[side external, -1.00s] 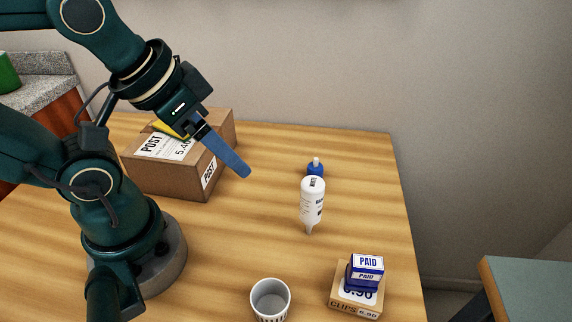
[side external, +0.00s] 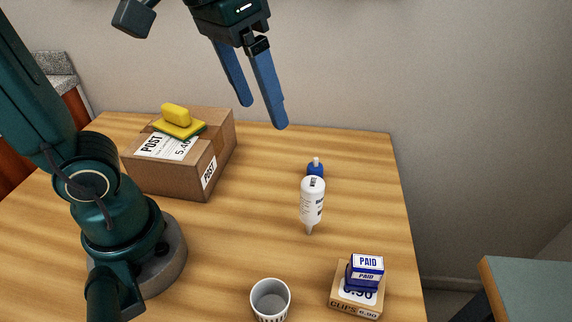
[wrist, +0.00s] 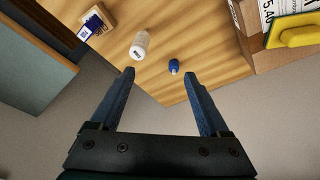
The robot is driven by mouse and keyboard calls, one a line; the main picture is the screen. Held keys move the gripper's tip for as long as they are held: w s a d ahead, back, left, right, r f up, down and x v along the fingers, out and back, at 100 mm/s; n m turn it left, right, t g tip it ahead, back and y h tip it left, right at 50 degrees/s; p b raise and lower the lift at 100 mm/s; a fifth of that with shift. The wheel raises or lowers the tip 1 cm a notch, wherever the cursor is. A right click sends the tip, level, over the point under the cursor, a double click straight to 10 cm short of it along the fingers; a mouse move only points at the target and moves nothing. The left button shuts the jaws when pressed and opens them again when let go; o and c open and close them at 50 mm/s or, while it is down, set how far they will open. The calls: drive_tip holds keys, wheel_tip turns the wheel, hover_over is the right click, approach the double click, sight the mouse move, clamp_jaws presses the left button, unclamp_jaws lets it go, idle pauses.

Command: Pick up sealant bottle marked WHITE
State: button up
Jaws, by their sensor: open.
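In the wrist view my gripper (wrist: 160,75) is also open and empty.
A small blue bottle (side external: 315,169) with a pale tip is just behind the white bottle. A cardboard box (side external: 190,180) carries a yellow sponge (side external: 176,115). The table between box and bottles is clear.

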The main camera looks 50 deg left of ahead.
sight(311, 214)
drive_tip(key=shift+w+d+f+g, duration=1.15)
drive_tip(key=shift+w+d+g, duration=0.45)
drive_tip(key=shift+w+d, duration=1.1)
drive_tip(key=shift+n, duration=0.3)
wheel_tip(311, 214, down, 18)
drive_tip(key=shift+a+f, duration=0.1)
drive_tip(key=shift+f, duration=0.15)
clamp_jaws()
